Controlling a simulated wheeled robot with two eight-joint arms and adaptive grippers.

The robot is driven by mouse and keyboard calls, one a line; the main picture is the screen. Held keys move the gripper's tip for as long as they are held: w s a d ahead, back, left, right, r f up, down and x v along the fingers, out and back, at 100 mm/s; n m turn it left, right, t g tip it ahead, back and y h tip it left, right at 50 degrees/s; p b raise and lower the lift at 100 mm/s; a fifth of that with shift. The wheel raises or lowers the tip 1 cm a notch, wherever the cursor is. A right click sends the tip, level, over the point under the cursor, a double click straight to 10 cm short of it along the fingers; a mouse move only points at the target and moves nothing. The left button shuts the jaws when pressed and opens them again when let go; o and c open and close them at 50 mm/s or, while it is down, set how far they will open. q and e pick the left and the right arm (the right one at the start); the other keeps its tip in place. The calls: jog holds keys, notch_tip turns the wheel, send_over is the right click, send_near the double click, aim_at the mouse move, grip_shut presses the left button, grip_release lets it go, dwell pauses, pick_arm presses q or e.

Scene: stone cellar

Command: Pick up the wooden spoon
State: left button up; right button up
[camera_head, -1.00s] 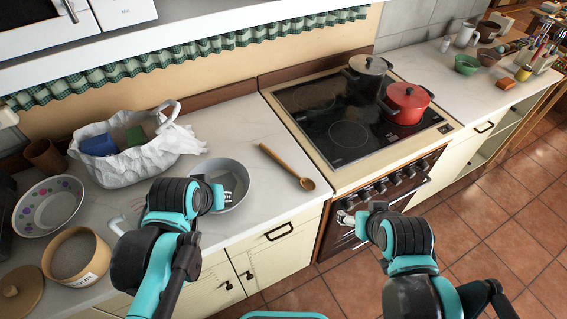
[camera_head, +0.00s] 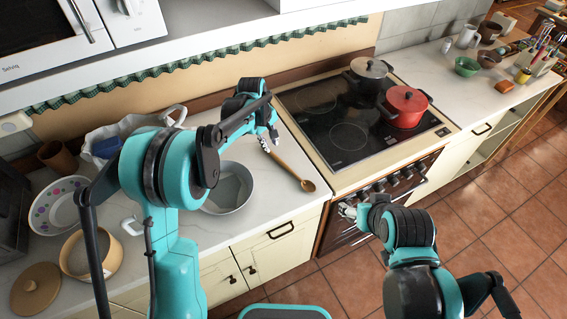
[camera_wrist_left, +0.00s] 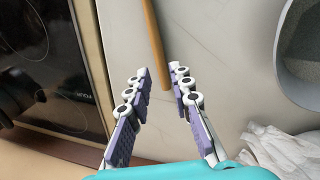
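The wooden spoon (camera_head: 292,168) lies on the white counter between the grey pan and the stove, its bowl end toward the counter's front edge. In the left wrist view its handle (camera_wrist_left: 155,45) runs down toward the gap between my left fingers. My left gripper (camera_head: 268,145) is at the far end of the handle; in the wrist view the left gripper (camera_wrist_left: 160,85) is open, with nothing held. The spoon's bowl is outside the wrist view. My right gripper (camera_head: 347,211) is in front of the oven, small in view, and its opening is unclear.
The grey pan (camera_head: 246,200) stands just left of the spoon. The stove (camera_head: 320,125) with a red pot (camera_head: 407,104) and a grey pot (camera_head: 368,73) is to the right. A white bag (camera_head: 97,138) is partly hidden behind my left arm.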

aim_at(274, 155)
pick_arm(q)
jog(key=f, duration=0.2)
jog(key=w+f+b, duration=0.1)
jog(key=f, duration=0.2)
jog(key=d+f+b, duration=0.1)
jog(key=f, duration=0.1)
jog(key=shift+w+f, duration=0.2)
jog(key=shift+f, duration=0.1)
jog(key=shift+r, duration=0.1)
grip_shut()
